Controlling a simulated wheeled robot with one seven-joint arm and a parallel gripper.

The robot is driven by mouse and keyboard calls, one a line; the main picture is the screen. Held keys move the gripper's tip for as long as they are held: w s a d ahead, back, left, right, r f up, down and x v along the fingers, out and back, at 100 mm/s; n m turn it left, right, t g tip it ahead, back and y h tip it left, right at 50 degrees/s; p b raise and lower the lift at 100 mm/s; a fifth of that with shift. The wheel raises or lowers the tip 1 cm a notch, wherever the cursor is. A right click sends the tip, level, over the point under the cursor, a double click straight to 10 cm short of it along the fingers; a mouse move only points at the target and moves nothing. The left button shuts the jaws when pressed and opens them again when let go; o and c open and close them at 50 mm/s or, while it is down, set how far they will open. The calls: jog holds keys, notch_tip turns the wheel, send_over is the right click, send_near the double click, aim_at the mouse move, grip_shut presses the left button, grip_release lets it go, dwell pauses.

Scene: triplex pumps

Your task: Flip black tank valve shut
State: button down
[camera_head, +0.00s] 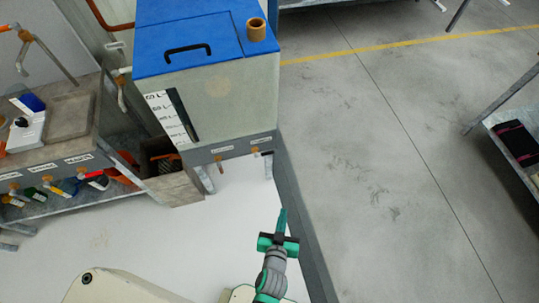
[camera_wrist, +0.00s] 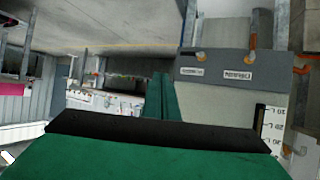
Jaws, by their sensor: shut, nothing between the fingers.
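The tank (camera_head: 225,100) has pale walls and a blue lid. Two small orange-brown valve fittings, the left one (camera_head: 219,164) and the right one (camera_head: 256,152), hang under labels on its grey front rail. The labels are too small to read, so I cannot tell which fitting is the black tank valve. In the wrist view the rail (camera_wrist: 215,65) looks upside down, with orange fittings (camera_wrist: 252,58) by its labels. My gripper (camera_head: 282,213) is shut and empty, below and right of the fittings and apart from them. Its green fingers (camera_wrist: 160,95) meet in the wrist view.
A bench (camera_head: 75,130) on the left carries a sink and a row of coloured-handled valves (camera_head: 55,187). A dark floor strip (camera_head: 300,215) runs just right of my gripper. The grey floor (camera_head: 390,130) on the right is open, with a shelf (camera_head: 515,130) at the far right.

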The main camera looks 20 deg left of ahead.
jog(key=w+a+f+n+g+y, duration=0.1)
jog(key=w+a, duration=0.3)
jog(key=w, duration=0.6)
jog(key=w+a+f+n+g+y, duration=0.2)
jog(key=w+a+n+y, duration=0.1)
jog(key=w, duration=0.8)
jog(key=a+n, duration=0.1)
jog(key=a, duration=0.1)
jog(key=shift+a+f, duration=0.25)
jog(key=shift+a, duration=0.05)
send_over(270, 153)
jog(key=s+d, duration=0.1)
jog(key=s, duration=0.2)
notch_tip(270, 153, down, 5)
notch_tip(270, 153, down, 3)
jog(key=shift+w+r, duration=0.15)
jog(key=shift+w+a+f, duration=0.15)
jog(key=shift+f, duration=0.75)
jog(key=shift+y, duration=0.3)
